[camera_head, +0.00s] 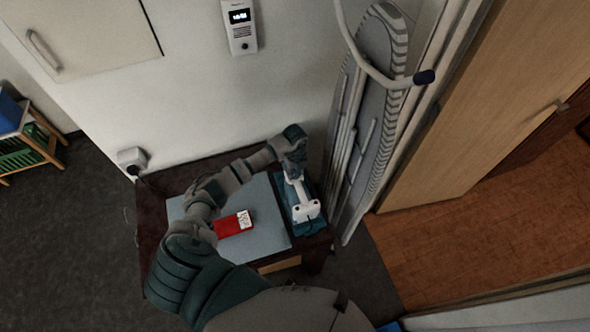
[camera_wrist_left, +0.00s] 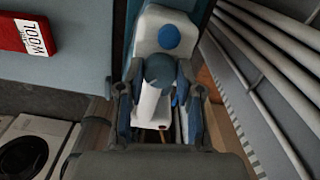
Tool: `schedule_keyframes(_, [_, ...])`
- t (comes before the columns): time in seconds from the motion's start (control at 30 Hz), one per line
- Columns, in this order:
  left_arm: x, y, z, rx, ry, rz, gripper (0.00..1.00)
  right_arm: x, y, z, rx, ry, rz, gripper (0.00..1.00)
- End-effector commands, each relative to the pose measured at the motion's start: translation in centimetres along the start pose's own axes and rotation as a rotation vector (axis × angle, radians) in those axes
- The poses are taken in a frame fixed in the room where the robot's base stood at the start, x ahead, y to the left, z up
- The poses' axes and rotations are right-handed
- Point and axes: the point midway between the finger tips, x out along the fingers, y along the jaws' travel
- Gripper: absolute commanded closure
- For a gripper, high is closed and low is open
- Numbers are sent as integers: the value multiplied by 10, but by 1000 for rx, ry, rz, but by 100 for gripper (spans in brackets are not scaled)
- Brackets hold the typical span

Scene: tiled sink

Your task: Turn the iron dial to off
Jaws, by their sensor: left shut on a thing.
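The iron (camera_head: 304,208), white and blue-teal, sits on a dark teal rest at the right side of the table. My left gripper (camera_head: 293,170) reaches over the back end of the iron. In the left wrist view the gripper's fingers (camera_wrist_left: 160,90) stand on both sides of the iron's rounded dark blue part and white handle (camera_wrist_left: 150,100), shut on the iron. A round blue disc (camera_wrist_left: 169,36) shows on the iron's white body beyond the fingers. I cannot tell whether this disc or the rounded part is the dial, or its setting. My right gripper is not in view.
A red box marked WOOL (camera_head: 233,224) lies on the light blue mat (camera_head: 270,238) left of the iron. A tall ironing board (camera_head: 372,80) leans upright against the wall, close to the right of the table. A wall socket (camera_head: 132,159) is at the left.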

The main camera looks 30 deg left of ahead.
Motion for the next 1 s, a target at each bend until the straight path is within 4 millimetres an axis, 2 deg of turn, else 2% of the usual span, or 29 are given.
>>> schedule_keyframes(0.4, [0,0,0,-186,0,-1,100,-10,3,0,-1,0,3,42])
schedule_keyframes(0.93, [0,-1,0,-209,0,-2,100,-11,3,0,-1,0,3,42])
schedule_keyframes(0.97, [0,-1,0,-209,0,-2,60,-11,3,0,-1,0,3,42])
schedule_keyframes(1.0, [0,-1,0,-209,0,-2,50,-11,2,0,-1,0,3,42])
